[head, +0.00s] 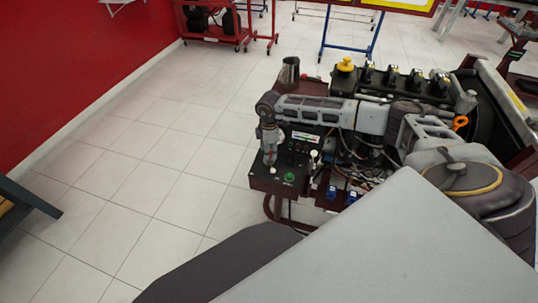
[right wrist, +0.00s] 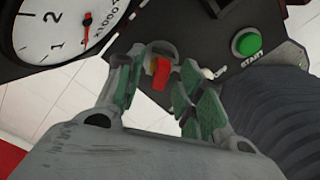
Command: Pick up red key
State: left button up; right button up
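The red key (right wrist: 161,75) shows in the right wrist view, upright in a round metal lock on the dark control panel (right wrist: 205,22). My right gripper (right wrist: 163,68) is open, with one green-padded finger on each side of the key. A gap shows between the key and the fingers. In the head view my right gripper (head: 269,155) points down over the left part of the control panel (head: 262,181); the key cannot be made out there. My left gripper is not in view.
A green START button (right wrist: 247,41) sits to the right of the key, and a large white gauge (right wrist: 65,25) to its left. The engine trainer (head: 395,85) stands behind and right of the panel. Tiled floor (head: 150,190) at left is clear.

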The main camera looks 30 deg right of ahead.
jog(key=shift+f, duration=0.5)
grip_shut()
